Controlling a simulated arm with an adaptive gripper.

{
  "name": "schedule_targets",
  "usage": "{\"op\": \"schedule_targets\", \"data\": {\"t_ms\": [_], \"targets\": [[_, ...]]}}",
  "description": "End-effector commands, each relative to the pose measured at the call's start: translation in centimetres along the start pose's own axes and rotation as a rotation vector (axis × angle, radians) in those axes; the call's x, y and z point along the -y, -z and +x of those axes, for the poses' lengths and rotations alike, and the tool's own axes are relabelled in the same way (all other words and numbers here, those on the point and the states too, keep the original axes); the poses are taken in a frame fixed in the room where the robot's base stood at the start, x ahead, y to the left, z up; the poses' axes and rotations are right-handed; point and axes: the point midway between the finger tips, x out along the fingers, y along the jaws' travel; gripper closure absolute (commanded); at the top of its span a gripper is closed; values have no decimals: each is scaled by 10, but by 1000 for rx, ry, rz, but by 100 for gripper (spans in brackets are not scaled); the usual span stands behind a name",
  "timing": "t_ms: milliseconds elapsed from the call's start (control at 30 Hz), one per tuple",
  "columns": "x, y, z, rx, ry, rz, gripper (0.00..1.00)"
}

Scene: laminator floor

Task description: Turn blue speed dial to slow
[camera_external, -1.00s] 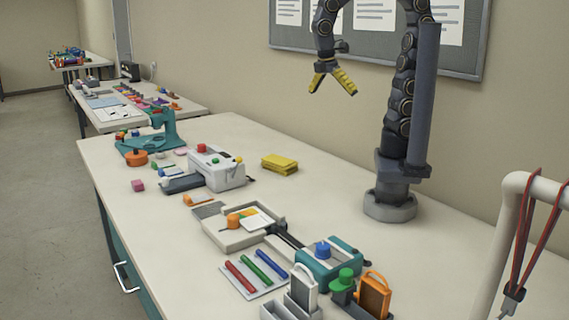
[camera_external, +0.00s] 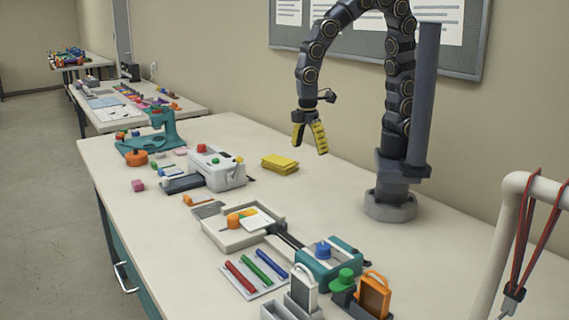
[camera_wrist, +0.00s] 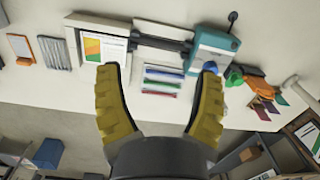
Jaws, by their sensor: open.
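The blue dial (camera_external: 323,249) sits on top of the teal and grey machine (camera_external: 334,262) near the front of the bench. The setting it points to is too small to read. My gripper (camera_external: 310,146) has yellow fingers, is open and empty, and hangs well above the bench, up and away from the dial. In the wrist view, my gripper (camera_wrist: 160,75) has its fingers spread wide, and the teal machine (camera_wrist: 214,50) lies beyond the right fingertip.
A tray with a sheet (camera_external: 239,233) adjoins the machine. Red, green and blue bars (camera_external: 255,269) lie in front. A green-topped block (camera_external: 343,282) and orange holder (camera_external: 375,294) stand close by. A white machine (camera_external: 217,172) and yellow stack (camera_external: 280,164) are farther back.

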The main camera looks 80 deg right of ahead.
Motion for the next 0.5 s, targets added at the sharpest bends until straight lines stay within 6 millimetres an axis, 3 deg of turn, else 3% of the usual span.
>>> {"op": "schedule_targets", "data": {"t_ms": [33,100,200,333,500], "targets": [[19,23,16,5,-9,-116,33],[46,50,33,-6,-19,-256,33],[83,77,58,-19,-32,-430,33],[122,97,81,-38,-40,-586,33],[142,103,95,-43,-43,-666,33]]}}
